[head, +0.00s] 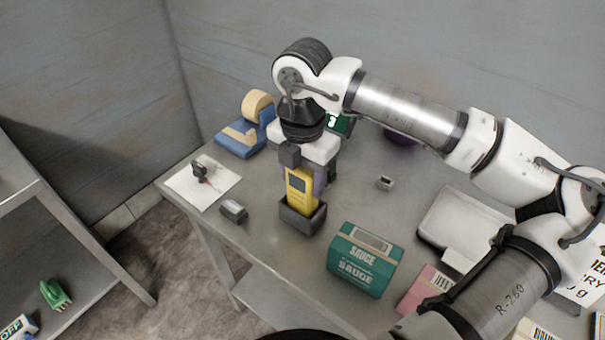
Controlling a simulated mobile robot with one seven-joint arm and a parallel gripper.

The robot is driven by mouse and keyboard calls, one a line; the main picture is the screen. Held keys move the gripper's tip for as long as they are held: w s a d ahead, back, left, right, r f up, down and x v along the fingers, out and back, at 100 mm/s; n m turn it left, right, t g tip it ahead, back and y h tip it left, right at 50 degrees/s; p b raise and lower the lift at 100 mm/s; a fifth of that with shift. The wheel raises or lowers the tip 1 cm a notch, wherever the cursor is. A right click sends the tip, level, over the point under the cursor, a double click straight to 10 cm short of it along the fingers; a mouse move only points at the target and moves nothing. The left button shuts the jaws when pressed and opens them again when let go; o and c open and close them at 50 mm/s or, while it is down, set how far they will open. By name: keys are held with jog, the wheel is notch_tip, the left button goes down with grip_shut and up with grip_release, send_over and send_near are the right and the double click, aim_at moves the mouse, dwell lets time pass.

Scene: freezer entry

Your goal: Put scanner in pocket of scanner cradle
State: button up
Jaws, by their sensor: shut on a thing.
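The scanner (300,191) is a yellow upright handheld with a dark screen near its top. The scanner cradle (302,222) is a dark grey open box near the front left edge of the table. The scanner's lower end is at the cradle's opening and seems to be inside it; how deep it sits cannot be told. My gripper (300,170) points down from above, shut on the upper part of the scanner. One finger shows at the scanner's left top; the other is mostly hidden behind it.
A teal sauce box (365,258) stands right of the cradle, with a pink box (426,290) beyond. A small grey item (233,210) lies left of the cradle, near a white sheet (203,184). My arm spans the right side.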

jog(key=o, duration=1.1)
notch_tip(320, 180, up, 12)
jog(key=shift+r+b, duration=0.15)
jog(key=shift+b, duration=0.65)
